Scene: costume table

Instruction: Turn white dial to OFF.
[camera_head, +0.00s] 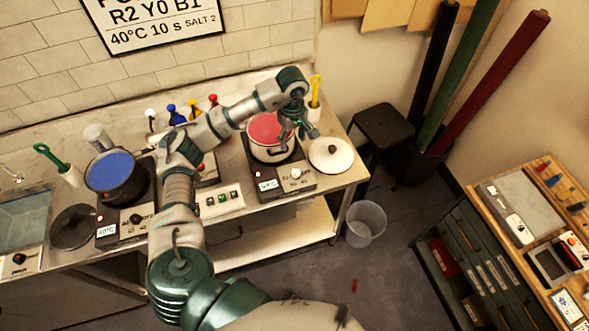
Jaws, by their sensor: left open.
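The white dial (295,174) is on the front panel of the right hot plate (300,186), beside a small lit display. Its pointer and any OFF mark are too small to read. A pot with red liquid (265,128) stands on this plate. My left arm reaches over the bench from the left, and my left gripper (290,138) points down over the right part of the pot. It is open and empty, behind and above the white dial, apart from it. My right gripper is not in view.
A white lid (331,155) lies right of the red pot. A switch box (220,200) sits between the plates. Coloured bottles stand behind. Floor space is open in front.

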